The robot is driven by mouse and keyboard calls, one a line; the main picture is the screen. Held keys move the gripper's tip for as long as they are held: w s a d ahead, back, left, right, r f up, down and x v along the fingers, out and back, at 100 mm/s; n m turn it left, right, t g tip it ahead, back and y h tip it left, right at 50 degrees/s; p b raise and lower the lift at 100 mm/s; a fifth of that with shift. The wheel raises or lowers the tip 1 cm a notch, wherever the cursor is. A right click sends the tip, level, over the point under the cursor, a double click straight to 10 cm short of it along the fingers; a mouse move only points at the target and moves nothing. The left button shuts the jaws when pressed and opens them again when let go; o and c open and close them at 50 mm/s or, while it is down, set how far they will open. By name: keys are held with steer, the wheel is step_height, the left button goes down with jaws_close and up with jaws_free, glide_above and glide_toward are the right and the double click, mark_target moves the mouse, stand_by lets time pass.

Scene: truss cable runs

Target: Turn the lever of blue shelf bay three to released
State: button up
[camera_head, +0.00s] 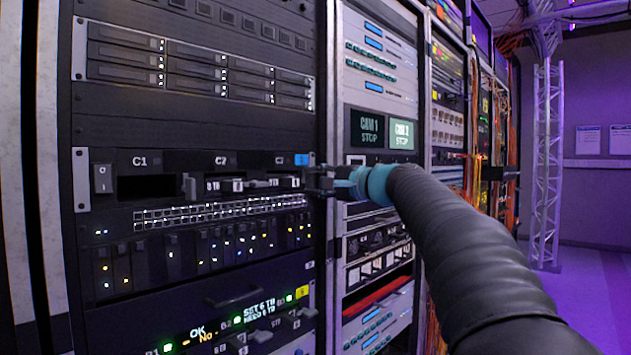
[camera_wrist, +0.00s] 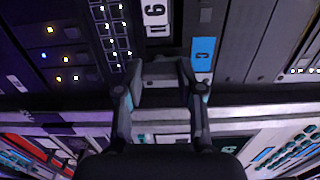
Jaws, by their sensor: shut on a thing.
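The blue shelf is the dark row marked C1, C2 and C3, with a blue tag (camera_head: 301,160) above bay three. The blue tag also shows in the wrist view (camera_wrist: 204,54), just right of the fingertips. My gripper (camera_head: 318,180) is at the right end of this row, at bay three. In the wrist view my gripper (camera_wrist: 160,76) has its fingertips drawn in against the shelf front, shut on a small dark part that appears to be bay three's lever. The fingers mostly hide this lever, so its angle cannot be told.
Bay one has an empty dark slot and a grey lever (camera_head: 189,186). A lattice truss post (camera_head: 547,165) stands right, by open purple floor.

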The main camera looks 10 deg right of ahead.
steer(key=o, duration=0.9)
steer(key=shift+c, duration=0.2)
steer(key=shift+d, duration=0.1)
steer(key=v, duration=1.2)
